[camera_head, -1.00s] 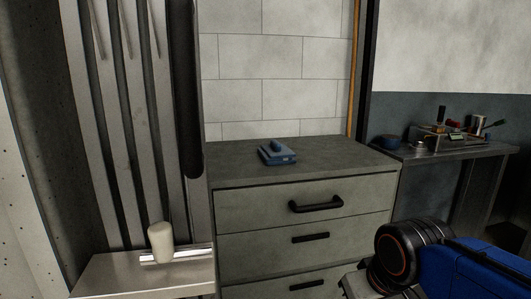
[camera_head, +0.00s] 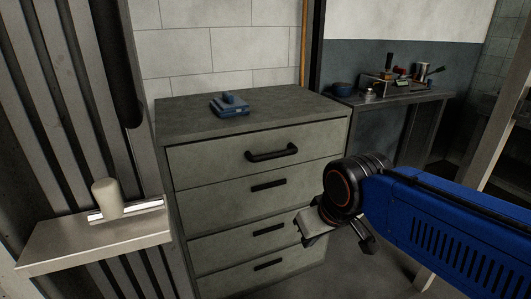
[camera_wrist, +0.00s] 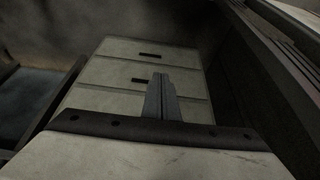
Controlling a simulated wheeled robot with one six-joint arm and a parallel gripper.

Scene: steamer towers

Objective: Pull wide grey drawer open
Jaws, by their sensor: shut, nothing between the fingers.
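A grey drawer cabinet (camera_head: 240,181) stands in the middle of the head view, with several wide drawers stacked in it. The top drawer (camera_head: 210,161) carries a black bar handle (camera_head: 272,152) that stands out from its front. The lower drawers have flat dark slot pulls (camera_head: 268,185). All visible drawer fronts look flush. My gripper (camera_wrist: 160,80) is shut and empty in the wrist view, pointing towards drawer fronts (camera_wrist: 125,72) with dark slots. In the head view, my gripper is below and right of the bar handle, apart from it, partly hidden by my wrist.
A blue object (camera_head: 230,105) lies on the cabinet top. At left, a pale cylinder (camera_head: 106,198) stands on a low shelf (camera_head: 95,243). At right, a side table (camera_head: 395,98) holds a blue bowl (camera_head: 342,88) and small tools. Floor shows right of the cabinet.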

